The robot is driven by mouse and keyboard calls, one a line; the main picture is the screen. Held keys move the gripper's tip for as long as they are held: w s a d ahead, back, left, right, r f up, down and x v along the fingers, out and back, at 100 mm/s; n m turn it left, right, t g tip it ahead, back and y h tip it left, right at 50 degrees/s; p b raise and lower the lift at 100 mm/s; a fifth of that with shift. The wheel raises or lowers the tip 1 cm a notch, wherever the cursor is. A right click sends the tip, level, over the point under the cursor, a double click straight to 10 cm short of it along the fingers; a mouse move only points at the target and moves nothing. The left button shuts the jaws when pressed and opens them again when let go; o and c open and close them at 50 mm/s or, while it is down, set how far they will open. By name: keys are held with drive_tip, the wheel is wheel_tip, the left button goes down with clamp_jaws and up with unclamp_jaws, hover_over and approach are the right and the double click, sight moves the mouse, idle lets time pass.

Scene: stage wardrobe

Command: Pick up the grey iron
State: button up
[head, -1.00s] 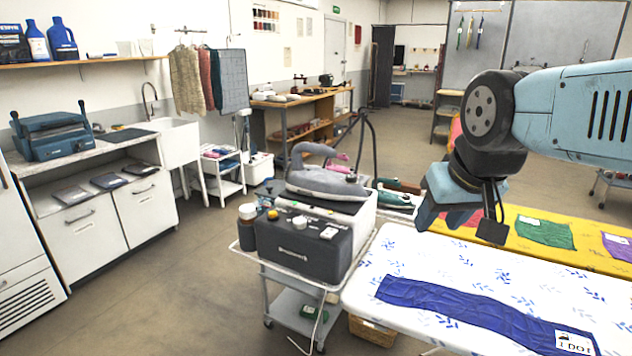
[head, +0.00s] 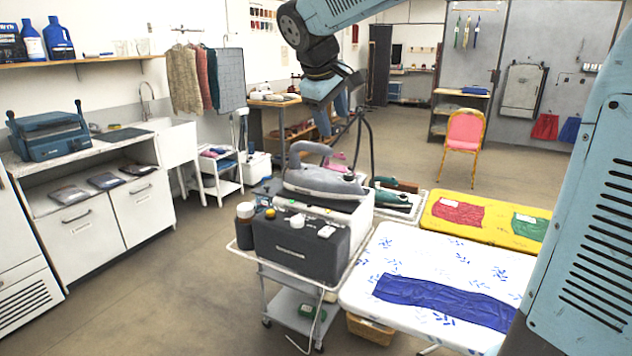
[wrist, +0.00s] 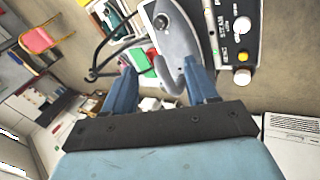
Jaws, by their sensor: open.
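My gripper (wrist: 165,90) is open there, with a wide gap and nothing held.
The station stands on a white trolley (head: 288,308). A green iron (head: 388,199) and a pink-handled one (head: 336,163) sit close behind. A thin dark stand rises behind the grey iron. An ironing board (head: 430,262) with a blue cloth is at right.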

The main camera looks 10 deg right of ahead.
sight(310, 144)
drive_tip(key=w+a+n, duration=0.3)
drive_tip(key=w+a, duration=0.4)
drive_tip(key=w, duration=0.1)
drive_tip(key=shift+t+h, duration=0.3)
drive_tip(key=x, duration=0.8)
drive_tip(key=shift+a+f, duration=0.15)
drive_tip(key=shift+f, duration=0.2)
drive_tip(key=shift+x, duration=2.65)
drive_tip(key=shift+s+f, duration=0.1)
drive_tip(key=shift+s, duration=0.1)
clamp_jaws()
